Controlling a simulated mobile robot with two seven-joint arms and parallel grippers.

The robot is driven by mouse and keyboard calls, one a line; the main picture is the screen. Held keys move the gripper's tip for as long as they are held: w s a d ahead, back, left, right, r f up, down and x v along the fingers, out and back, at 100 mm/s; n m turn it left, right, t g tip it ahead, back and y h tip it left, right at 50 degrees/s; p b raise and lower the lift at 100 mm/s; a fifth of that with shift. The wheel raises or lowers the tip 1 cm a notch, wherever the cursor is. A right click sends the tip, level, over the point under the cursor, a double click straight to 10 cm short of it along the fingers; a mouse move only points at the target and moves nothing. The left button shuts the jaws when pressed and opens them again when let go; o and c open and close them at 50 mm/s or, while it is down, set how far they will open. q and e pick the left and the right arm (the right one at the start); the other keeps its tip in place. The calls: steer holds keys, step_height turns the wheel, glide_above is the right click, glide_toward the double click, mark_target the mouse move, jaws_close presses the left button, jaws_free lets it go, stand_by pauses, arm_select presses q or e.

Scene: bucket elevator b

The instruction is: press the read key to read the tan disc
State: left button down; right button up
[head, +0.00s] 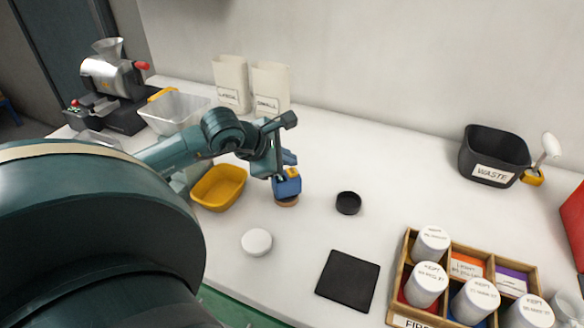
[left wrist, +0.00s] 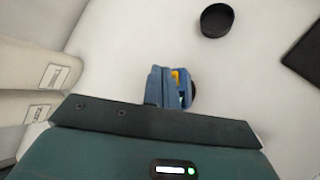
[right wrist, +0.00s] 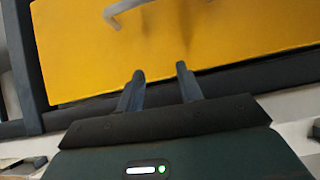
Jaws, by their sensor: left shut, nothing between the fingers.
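A small blue reader (head: 287,188) with a yellow part on top, apparently the read key (head: 292,174), stands upright on the bench. The tan disc (head: 286,202) shows as a thin edge directly under it; the rest is hidden. My left gripper (head: 288,161) is shut and empty, with its fingertips right at the top of the reader. In the left wrist view, the blue fingers (left wrist: 157,86) are close beside the yellow key (left wrist: 176,77); I cannot tell whether they touch it. My right gripper (right wrist: 160,72) is open and empty before a yellow surface, away from the reader.
A yellow bowl (head: 219,187) stands just left of the reader. A black dish (head: 348,203), a white round lid (head: 256,242) and a black mat (head: 347,280) lie nearby. A wooden crate (head: 393,290) of white jars and a waste bin (head: 493,155) stand right.

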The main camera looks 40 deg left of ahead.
arm_select(q)
steer(key=shift+f, duration=0.15)
steer(key=shift+f+b, duration=0.35)
steer(key=shift+b, duration=0.35)
steer(key=shift+f+b, duration=0.4)
steer(key=shift+b, duration=0.15)
stand_by(0.4)
steer(key=shift+r, duration=0.15)
stand_by(0.3)
steer(key=shift+r+p, duration=0.4)
steer(key=shift+r, duration=0.3)
steer(key=shift+r, duration=0.15)
